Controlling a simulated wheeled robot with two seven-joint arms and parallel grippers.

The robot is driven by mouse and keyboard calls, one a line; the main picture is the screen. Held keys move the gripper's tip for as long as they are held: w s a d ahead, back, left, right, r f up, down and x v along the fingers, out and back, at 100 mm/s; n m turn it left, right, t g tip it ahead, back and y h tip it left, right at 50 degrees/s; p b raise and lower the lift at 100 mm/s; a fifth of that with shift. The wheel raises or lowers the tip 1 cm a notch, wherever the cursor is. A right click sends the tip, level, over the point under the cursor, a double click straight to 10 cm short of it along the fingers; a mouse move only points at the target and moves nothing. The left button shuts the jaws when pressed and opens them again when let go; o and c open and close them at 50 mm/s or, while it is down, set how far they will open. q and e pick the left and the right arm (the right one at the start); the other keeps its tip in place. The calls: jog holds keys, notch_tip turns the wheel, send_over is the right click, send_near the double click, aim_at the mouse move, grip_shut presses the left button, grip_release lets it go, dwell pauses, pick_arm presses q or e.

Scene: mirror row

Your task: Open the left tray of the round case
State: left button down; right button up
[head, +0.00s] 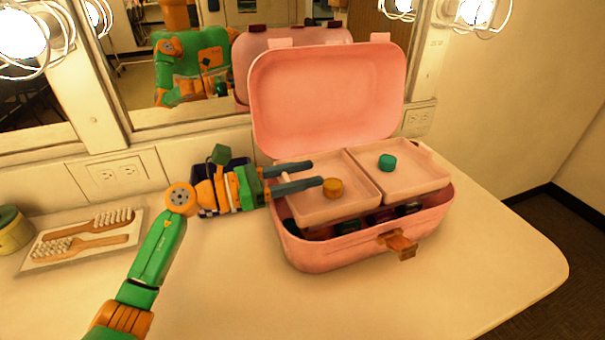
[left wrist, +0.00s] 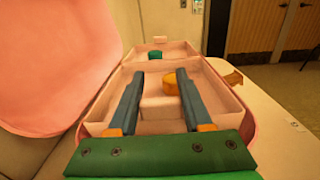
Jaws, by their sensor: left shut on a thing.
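The round pink case (head: 335,256) stands on the counter with its lid (head: 325,95) raised. The left tray (head: 350,207), with an orange knob (head: 333,187), and the right tray (head: 425,180), with a green knob (head: 388,162), lie side by side at the rim. Dark items show beneath their front edges. My left gripper (head: 317,173) reaches over the left tray from the left. In the left wrist view its fingers are shut on a pale block (left wrist: 165,113) of that tray, with the orange knob just beyond. My right gripper is not in view.
A mirror (head: 190,65) behind the counter reflects the lid and my body. A mat with two brushes (head: 95,228) lies at left, beside a round tin (head: 13,230). A dark blue item (head: 207,205) is partly behind my gripper. The counter's front is clear.

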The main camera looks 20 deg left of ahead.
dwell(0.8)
pick_arm(q)
jog(key=shift+s+a+f, duration=0.1)
jog(key=shift+a+f, duration=0.05)
jog(key=shift+a, duration=0.05)
jog(key=b+v, duration=0.5)
jog(key=v, duration=0.3)
jog(key=shift+s+a+f+b, duration=0.1)
jog(key=shift+s+a+b, duration=0.15)
jog(key=shift+b, duration=0.05)
jog(key=shift+s+a+r, duration=0.2)
jog(key=shift+a+r, duration=0.05)
jog(key=shift+r, duration=0.05)
jog(key=shift+c, duration=1.6)
grip_release()
